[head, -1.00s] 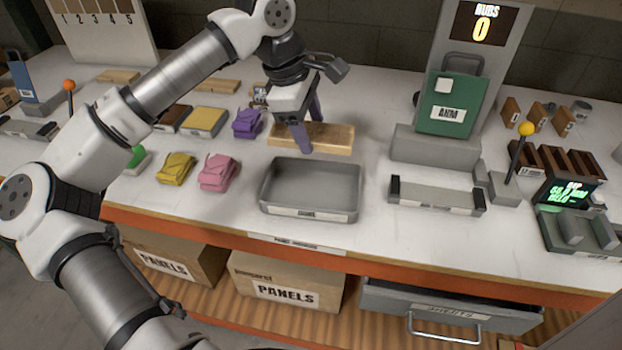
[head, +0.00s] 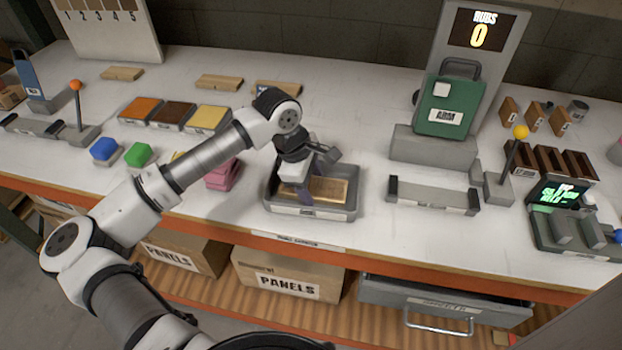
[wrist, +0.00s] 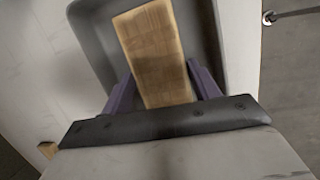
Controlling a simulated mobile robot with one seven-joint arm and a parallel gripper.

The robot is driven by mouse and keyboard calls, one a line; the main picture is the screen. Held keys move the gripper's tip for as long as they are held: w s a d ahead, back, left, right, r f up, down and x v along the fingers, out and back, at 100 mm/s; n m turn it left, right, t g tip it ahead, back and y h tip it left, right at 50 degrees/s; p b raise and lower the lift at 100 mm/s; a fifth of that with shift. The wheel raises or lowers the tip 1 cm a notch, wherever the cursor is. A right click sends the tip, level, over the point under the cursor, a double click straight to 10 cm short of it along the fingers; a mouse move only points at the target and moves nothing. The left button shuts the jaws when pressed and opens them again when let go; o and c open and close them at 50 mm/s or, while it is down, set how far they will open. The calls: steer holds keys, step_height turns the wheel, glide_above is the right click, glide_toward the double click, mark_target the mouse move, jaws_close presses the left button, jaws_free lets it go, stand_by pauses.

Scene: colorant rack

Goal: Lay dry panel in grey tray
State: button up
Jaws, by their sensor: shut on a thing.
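The panel (head: 331,188) is a flat, light-brown wooden board with a grained face. It lies inside the outline of the grey tray (head: 345,212), low between its walls. Whether it touches the tray floor is hard to tell. My gripper (head: 308,190) is over the tray's left half, pointing down, with its purple fingers shut on the panel. In the wrist view the fingers flank the panel (wrist: 158,55) on both sides, and the tray (wrist: 92,40) surrounds its far end. My wrist hides part of the tray.
A pink cloth (head: 222,177) is left of the tray, partly behind my arm. A grey holder (head: 433,196) stands to the right, below the green ARM case (head: 449,104). Other boards (head: 219,82) lie behind. The table's front edge runs just before the tray.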

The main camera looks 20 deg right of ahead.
steer(key=shift+s+f+b, duration=0.1)
steer(key=shift+f+b, duration=0.25)
steer(key=shift+b, duration=0.2)
